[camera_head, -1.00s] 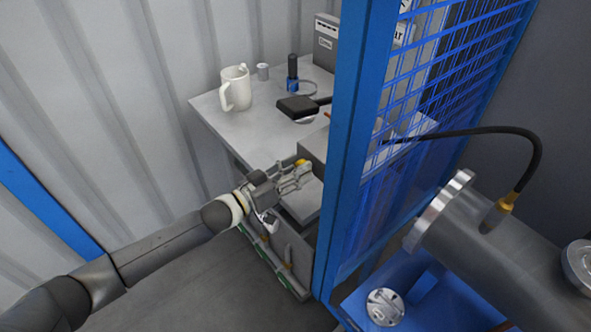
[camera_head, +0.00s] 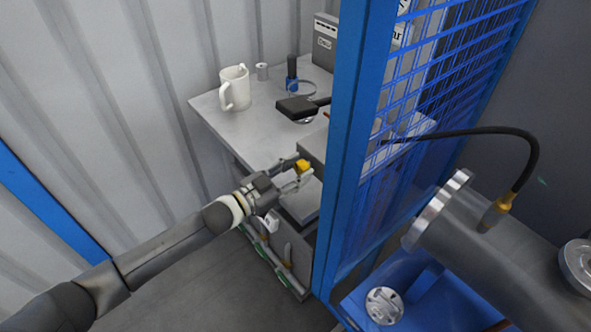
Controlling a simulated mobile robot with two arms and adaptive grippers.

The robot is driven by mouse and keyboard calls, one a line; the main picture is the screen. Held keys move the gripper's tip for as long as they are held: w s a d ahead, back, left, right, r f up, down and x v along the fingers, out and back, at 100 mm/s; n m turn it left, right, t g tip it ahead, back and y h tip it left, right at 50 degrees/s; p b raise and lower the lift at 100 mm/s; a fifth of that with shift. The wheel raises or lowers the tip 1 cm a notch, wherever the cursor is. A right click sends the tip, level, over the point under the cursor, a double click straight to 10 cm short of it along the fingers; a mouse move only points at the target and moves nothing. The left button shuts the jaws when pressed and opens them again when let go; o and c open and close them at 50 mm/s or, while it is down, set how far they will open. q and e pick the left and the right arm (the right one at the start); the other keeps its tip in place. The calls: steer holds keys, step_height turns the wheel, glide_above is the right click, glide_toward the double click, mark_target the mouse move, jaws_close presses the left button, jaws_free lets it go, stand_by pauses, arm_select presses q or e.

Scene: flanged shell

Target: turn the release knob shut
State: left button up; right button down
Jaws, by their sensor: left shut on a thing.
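A small yellow knob (camera_head: 303,166), which I take as the release knob, sits at the front of a grey box (camera_head: 314,148) on the table's near side. My left gripper (camera_head: 299,174) reaches in from the left and is shut on the knob. One finger shows behind it and one in front, with the yellow top showing between them. The knob's lower part and base are hidden by the fingers. My right gripper is not in view.
A blue post (camera_head: 345,150) with blue mesh (camera_head: 440,80) stands close right of the gripper. A white mug (camera_head: 235,88) and a black-headed tool (camera_head: 297,107) are on the table (camera_head: 245,130). A flanged grey shell (camera_head: 500,245) with a black hose (camera_head: 500,130) lies at right.

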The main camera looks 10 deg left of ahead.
arm_select(q)
steer(key=shift+m, duration=0.5)
steer(key=o, duration=1)
steer(key=v, duration=1.2)
